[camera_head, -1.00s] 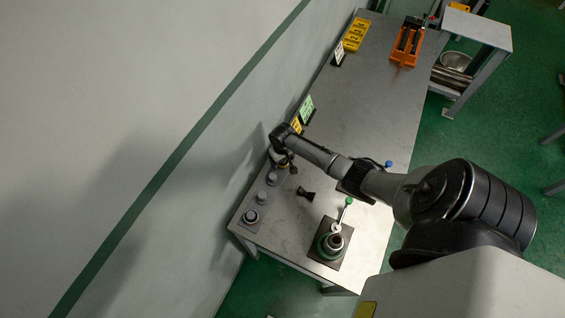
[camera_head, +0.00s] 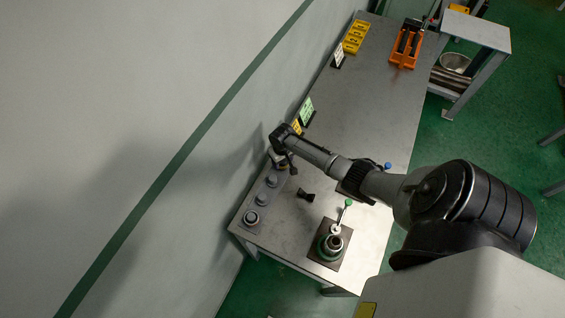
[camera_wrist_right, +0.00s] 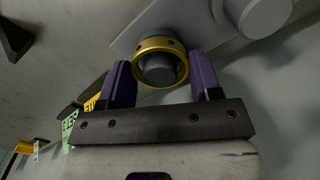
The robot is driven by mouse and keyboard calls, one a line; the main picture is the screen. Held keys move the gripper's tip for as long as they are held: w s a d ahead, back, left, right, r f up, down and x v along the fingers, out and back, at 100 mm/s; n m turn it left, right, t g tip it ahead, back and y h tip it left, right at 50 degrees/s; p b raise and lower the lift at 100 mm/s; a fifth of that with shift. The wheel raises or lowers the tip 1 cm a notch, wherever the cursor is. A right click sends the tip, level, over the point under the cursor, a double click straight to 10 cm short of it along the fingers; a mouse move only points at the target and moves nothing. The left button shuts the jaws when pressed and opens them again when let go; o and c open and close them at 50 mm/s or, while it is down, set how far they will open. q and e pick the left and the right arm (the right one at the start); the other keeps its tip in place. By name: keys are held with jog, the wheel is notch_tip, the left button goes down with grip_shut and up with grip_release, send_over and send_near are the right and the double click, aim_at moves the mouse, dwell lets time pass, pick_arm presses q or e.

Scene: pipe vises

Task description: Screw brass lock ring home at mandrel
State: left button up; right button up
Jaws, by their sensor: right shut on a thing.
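The brass lock ring (camera_wrist_right: 160,43) shows in the right wrist view as a gold ring with small dark holes in its wall. It sits around a grey cylindrical post, the mandrel (camera_wrist_right: 158,70), on a grey plate. My right gripper (camera_wrist_right: 161,66) has its two purple fingers shut on opposite sides of the ring. In the head view my right gripper (camera_head: 281,161) is at the wall end of the row of grey posts, and my own wrist mostly hides the ring. How far the ring is seated cannot be told. My left gripper is not in view.
Other grey posts (camera_head: 262,199) stand in a row along the wall side of the table (camera_head: 345,125). A vise with a green-knobbed lever (camera_head: 335,243) stands at the front. A small black part (camera_head: 306,194) lies between. Signs line the wall; an orange rack (camera_head: 406,46) stands at the far end.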

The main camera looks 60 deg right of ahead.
jog(key=shift+r+p, duration=1.2)
jog(key=shift+r, duration=0.1)
jog(key=shift+r+p, duration=0.8)
jog(key=shift+p, duration=0.1)
